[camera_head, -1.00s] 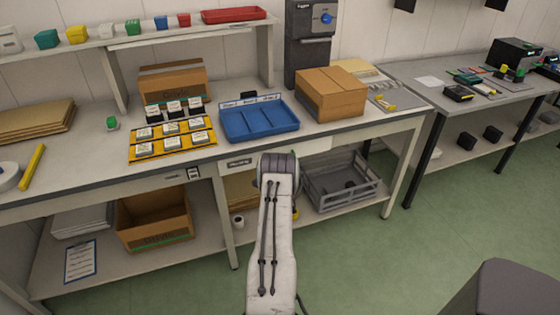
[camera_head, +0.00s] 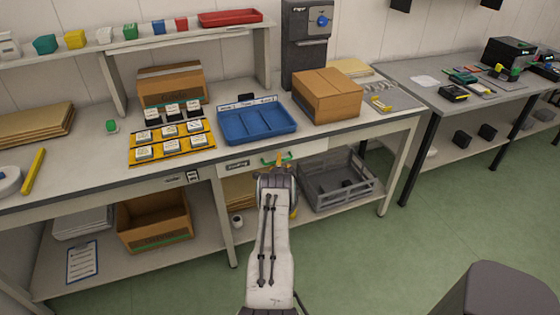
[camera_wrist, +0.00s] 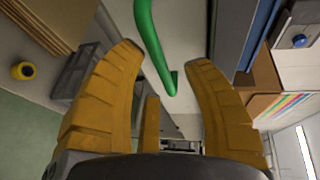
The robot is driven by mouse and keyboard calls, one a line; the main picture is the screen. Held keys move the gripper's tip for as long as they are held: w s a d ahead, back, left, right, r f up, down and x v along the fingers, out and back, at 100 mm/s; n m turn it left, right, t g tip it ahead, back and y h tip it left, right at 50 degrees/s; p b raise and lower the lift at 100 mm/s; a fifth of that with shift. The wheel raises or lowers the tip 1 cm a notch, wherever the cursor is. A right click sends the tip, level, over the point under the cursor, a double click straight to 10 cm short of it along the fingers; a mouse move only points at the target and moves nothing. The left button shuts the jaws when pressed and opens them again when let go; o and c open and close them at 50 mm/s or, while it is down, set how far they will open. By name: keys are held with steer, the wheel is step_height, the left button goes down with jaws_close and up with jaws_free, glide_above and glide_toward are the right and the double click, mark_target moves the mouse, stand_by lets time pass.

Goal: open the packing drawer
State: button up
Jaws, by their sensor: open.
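The packing drawer (camera_head: 308,150) is a pale front under the workbench top, below the blue tray, with a small label at its left. It looks closed. Its green handle (camera_head: 275,159) sticks out from the front, just beyond my gripper (camera_head: 280,165). My arm hides part of the drawer's front in the head view.
Below are a grey crate (camera_head: 318,198) and an open carton (camera_head: 140,240).

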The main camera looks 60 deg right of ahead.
steer(key=shift+x, duration=0.9)
steer(key=shift+o, duration=0.3)
steer(key=shift+f, duration=0.1)
jaws_close()
